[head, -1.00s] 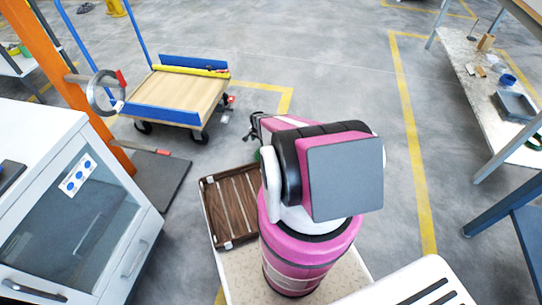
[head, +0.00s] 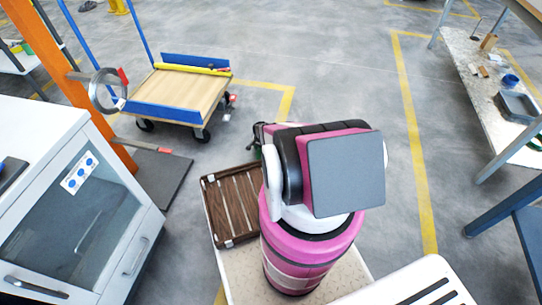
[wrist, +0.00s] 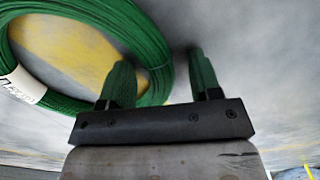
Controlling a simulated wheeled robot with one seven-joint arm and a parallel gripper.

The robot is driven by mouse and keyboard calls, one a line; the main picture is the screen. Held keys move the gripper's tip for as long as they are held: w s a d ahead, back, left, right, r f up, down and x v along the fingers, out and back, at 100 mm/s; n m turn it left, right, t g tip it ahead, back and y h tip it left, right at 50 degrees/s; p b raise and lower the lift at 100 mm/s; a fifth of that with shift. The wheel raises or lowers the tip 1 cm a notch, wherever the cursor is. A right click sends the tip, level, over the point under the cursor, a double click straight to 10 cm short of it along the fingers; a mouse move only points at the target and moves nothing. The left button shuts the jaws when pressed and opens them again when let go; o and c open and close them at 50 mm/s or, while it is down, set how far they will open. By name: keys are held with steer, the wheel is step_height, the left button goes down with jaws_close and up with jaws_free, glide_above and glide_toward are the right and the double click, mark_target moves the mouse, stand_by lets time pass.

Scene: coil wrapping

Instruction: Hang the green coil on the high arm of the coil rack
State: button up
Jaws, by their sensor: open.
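The green coil (wrist: 75,100) shows large on the left of the wrist view, a ring with a white label at its left. My gripper (wrist: 160,70) is open. Its left finger overlaps the ring's hole and its right finger is outside; the ring's right side appears between them. I cannot tell the depth between fingertips and coil. In the head view my arm hides most of the gripper and coil; a little dark green shows at the arm's left edge. The coil rack is an orange post (head: 62,68) with a high arm (head: 78,76) and a lower red-tipped arm (head: 150,148).
A grey ring (head: 93,92) hangs on the high arm. A blue-handled cart (head: 185,92) stands behind the rack. A white cabinet (head: 50,125) is at left, and a brown slatted tray (head: 236,205) is beside my arm. A cluttered bench (head: 480,75) stands at right. Middle floor is clear.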

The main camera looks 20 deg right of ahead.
jaws_close()
steer(key=shift+r, duration=0.1)
steer(key=shift+r, duration=0.5)
steer(key=r, duration=0.2)
steer(key=a+r, duration=0.1)
steer(key=r, duration=0.1)
steer(key=shift+s, duration=0.4)
steer(key=s+a+r, duration=0.5)
steer(key=a+r, duration=0.1)
steer(key=a, duration=0.3)
